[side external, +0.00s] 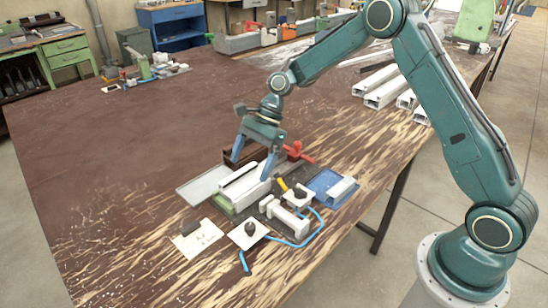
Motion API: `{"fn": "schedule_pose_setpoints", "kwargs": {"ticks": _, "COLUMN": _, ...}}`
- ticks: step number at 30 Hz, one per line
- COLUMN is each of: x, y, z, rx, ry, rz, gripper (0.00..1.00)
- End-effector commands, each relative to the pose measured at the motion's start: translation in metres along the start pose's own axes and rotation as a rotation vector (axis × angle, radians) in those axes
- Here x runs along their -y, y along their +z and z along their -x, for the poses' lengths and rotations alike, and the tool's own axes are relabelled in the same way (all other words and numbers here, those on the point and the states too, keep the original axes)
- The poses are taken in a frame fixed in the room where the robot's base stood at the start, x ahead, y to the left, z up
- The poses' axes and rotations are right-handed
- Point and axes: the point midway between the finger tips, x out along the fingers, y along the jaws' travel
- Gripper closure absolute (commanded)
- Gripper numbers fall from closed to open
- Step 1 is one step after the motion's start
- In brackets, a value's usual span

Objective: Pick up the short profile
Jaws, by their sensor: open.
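My gripper (250,168) is open, with its blue fingers pointing down over the clamp fixture in the middle of the bench. White profile pieces (239,176) lie in the fixture, below and between the fingers; no contact can be made out. A short white profile piece (342,187) lies on a blue plate (323,180) to the right of the fixture, apart from my gripper. I cannot tell for sure which of these is the short profile. The fingers hide part of the fixture behind them.
A red-handled clamp (297,152) stands just behind the fixture. White blocks, a blue hose (287,243) and small plates with black knobs (248,234) crowd its front. Long white profiles (385,88) lie at the back right. The bench's left side is mostly clear.

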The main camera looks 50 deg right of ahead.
Motion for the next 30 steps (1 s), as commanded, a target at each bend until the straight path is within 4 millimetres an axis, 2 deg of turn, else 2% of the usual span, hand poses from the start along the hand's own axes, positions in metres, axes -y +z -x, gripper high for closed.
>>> {"fn": "schedule_pose_setpoints", "kwargs": {"ticks": 3, "x": -0.003, "y": 0.0, "z": -0.016, "rx": 0.0, "ry": 0.004, "rz": 0.001, "gripper": 0.11}}
{"fn": "schedule_pose_setpoints", "kwargs": {"ticks": 9, "x": -0.002, "y": 0.0, "z": -0.032, "rx": 0.0, "ry": 0.002, "rz": 0.001, "gripper": 0.11}}
{"fn": "schedule_pose_setpoints", "kwargs": {"ticks": 25, "x": -0.001, "y": -0.001, "z": -0.034, "rx": 0.0, "ry": 0.0, "rz": 0.0, "gripper": 0.11}}
{"fn": "schedule_pose_setpoints", "kwargs": {"ticks": 26, "x": -0.001, "y": -0.001, "z": -0.034, "rx": 0.0, "ry": 0.0, "rz": 0.0, "gripper": 0.13}}
{"fn": "schedule_pose_setpoints", "kwargs": {"ticks": 30, "x": -0.001, "y": -0.001, "z": -0.034, "rx": 0.0, "ry": 0.0, "rz": 0.0, "gripper": 0.4}}
